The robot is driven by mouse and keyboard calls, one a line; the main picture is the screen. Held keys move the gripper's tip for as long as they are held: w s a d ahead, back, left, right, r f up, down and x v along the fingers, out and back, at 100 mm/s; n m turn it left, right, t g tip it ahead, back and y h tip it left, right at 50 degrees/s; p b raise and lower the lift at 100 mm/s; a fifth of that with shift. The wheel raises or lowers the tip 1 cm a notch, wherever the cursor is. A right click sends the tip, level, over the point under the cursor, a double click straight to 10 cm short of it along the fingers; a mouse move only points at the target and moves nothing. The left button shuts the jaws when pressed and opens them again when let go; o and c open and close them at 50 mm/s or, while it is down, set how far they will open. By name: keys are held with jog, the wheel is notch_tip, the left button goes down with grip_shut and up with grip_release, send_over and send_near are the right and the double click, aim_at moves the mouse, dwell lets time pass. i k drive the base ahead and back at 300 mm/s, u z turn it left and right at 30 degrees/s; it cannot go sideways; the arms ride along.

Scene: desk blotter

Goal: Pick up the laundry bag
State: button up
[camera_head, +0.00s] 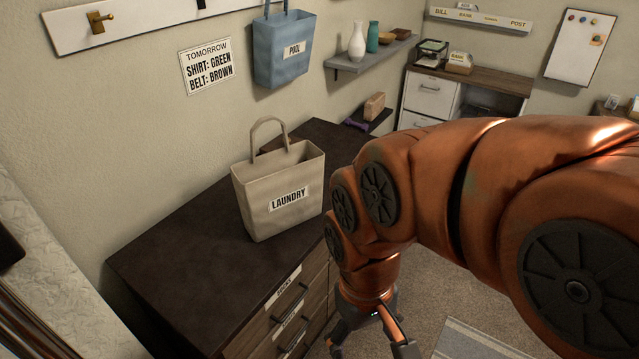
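The laundry bag (262,213) is a beige, open-topped bag with a dark-on-white label reading LAUNDRY. It stands upright on the dark top of a dresser (185,262), close to the dresser's right edge. Its looped handle rises above the opening. My gripper (372,346) is at the bottom of the picture, pointing down, to the right of the dresser front and below the bag. It is apart from the bag. Its two fingers are spread with nothing seen between them, and their tips are near or past the picture's lower edge.
A blue POOL bag (284,52) hangs on the wall above. Labelled drawers (290,318) face my gripper. A wall shelf (372,55) holds vases, and a wood-topped cabinet (470,78) stands behind. The dresser top left of the laundry bag is clear. A rug (478,340) lies on the carpet.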

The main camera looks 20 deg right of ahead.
aim_at(277, 190)
jog(key=z, duration=0.1)
jog(key=k, duration=0.5)
jog(key=z, duration=1.4)
jog(key=i, duration=1.25)
jog(key=u, duration=2.65)
jog(key=i, duration=0.4)
jog(key=u, duration=0.1)
